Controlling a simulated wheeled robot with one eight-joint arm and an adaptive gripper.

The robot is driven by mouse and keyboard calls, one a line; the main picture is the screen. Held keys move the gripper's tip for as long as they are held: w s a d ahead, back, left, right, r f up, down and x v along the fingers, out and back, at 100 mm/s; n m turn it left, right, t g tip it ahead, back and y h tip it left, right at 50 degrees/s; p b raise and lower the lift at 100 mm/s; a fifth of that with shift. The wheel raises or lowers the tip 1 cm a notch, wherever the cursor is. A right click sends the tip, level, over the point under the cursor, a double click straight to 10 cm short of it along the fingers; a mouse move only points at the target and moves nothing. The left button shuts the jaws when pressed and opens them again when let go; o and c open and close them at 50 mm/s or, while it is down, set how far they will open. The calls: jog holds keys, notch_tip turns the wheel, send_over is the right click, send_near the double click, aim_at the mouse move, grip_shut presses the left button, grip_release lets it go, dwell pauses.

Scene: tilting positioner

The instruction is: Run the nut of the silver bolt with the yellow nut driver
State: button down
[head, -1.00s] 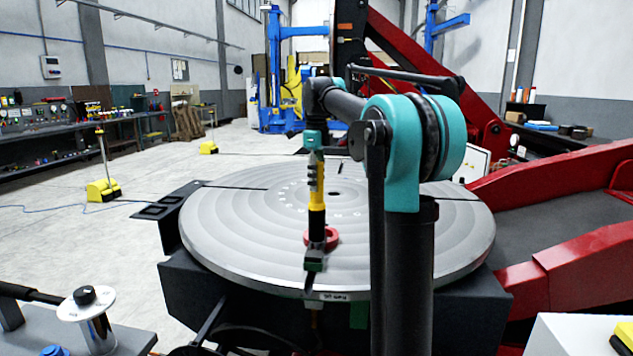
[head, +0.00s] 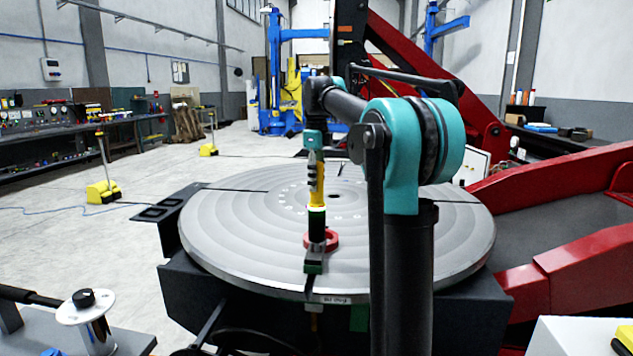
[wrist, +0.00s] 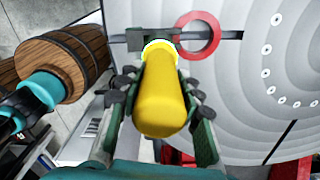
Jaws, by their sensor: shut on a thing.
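My gripper (wrist: 160,100) is shut on the yellow nut driver (wrist: 165,102), whose thick handle fills the middle of the wrist view. In the head view the nut driver (head: 316,205) hangs upright below my gripper (head: 315,170), with a dark lower part under the yellow. Its lower end is over a dark clamp block (head: 314,262) at the front edge of the round grey table (head: 230,240). A red ring (head: 331,240) lies just beside it. The silver bolt and its nut cannot be made out; the driver covers that spot.
Red machine arms (head: 570,285) stand to the right of the round table. A side table with a white-topped spool (head: 86,304) is at the lower left. A yellow-footed stand (head: 103,190) is on the floor at left.

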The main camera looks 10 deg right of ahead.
jog(key=shift+r, duration=2.85)
